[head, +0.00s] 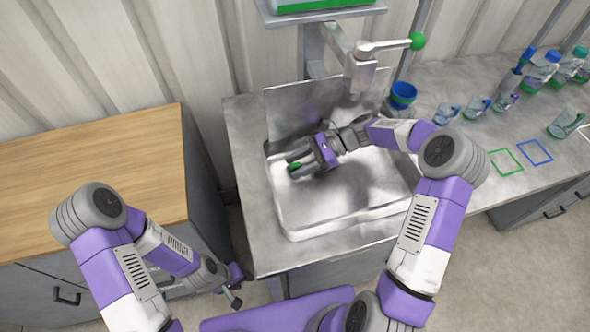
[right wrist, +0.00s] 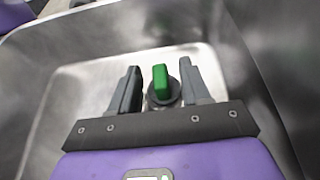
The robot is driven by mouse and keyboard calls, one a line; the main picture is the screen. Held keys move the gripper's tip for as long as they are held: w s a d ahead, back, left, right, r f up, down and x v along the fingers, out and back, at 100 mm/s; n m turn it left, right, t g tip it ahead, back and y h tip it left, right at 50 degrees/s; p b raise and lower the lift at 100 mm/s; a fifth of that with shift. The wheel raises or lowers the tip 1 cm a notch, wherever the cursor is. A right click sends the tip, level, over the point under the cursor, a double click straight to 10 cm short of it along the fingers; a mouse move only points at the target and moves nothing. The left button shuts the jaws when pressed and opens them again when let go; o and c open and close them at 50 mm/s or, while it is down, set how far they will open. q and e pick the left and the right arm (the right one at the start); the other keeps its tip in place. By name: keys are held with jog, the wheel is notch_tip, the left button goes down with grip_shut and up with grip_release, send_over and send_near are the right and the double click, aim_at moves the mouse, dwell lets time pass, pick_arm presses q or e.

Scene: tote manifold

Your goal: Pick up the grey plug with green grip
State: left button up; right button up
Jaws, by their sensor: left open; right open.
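The grey plug with green grip (right wrist: 160,84) lies on the floor of the metal sink basin, its green grip standing up between the two fingers of my right gripper (right wrist: 158,88) in the right wrist view. The right gripper is open, with a finger on each side of the grip and a visible gap to each. In the head view the right gripper (head: 300,162) reaches down into the basin, and a bit of the plug's green (head: 294,166) shows between its fingers. My left gripper (head: 235,287) is open and empty, low in front of the counter.
The sink basin (head: 285,218) has raised walls around the right gripper, with a metal splash panel behind. A tap with a green knob (head: 417,41) stands at the back. A wooden-topped cabinet (head: 100,165) is at left.

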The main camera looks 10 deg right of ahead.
jog(key=shift+a+f, duration=0.25)
jog(key=shift+a, duration=0.45)
grip_shut()
